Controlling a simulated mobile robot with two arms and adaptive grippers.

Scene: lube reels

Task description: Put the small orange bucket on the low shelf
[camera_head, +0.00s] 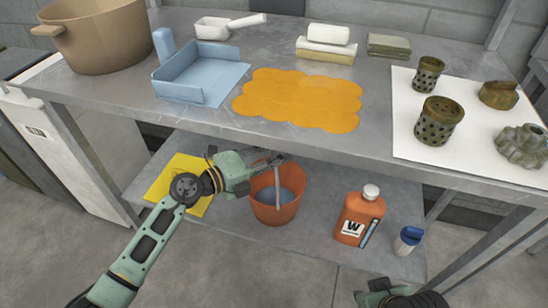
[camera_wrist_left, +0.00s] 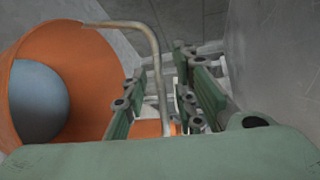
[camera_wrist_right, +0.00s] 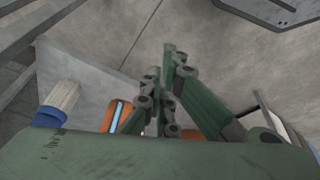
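The small orange bucket (camera_head: 275,206) is at the low shelf (camera_head: 215,222), near its middle. It looks upright, with its handle up and a grey-blue inside showing. I cannot tell for sure whether its base touches the shelf. My left gripper (camera_head: 268,161) is at the top of the handle. In the left wrist view, the bucket (camera_wrist_left: 85,75) is at left and its bent handle (camera_wrist_left: 157,75) passes between my fingers, which stand apart. My right gripper (camera_wrist_right: 174,58) has its fingertips together with nothing visible between them. It is low at the front right, away from the bucket.
The tabletop (camera_head: 215,117) overhangs behind, carrying a blue tray (camera_head: 190,92), a tan pot (camera_head: 100,40) and metal parts on a white mat (camera_head: 405,145).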

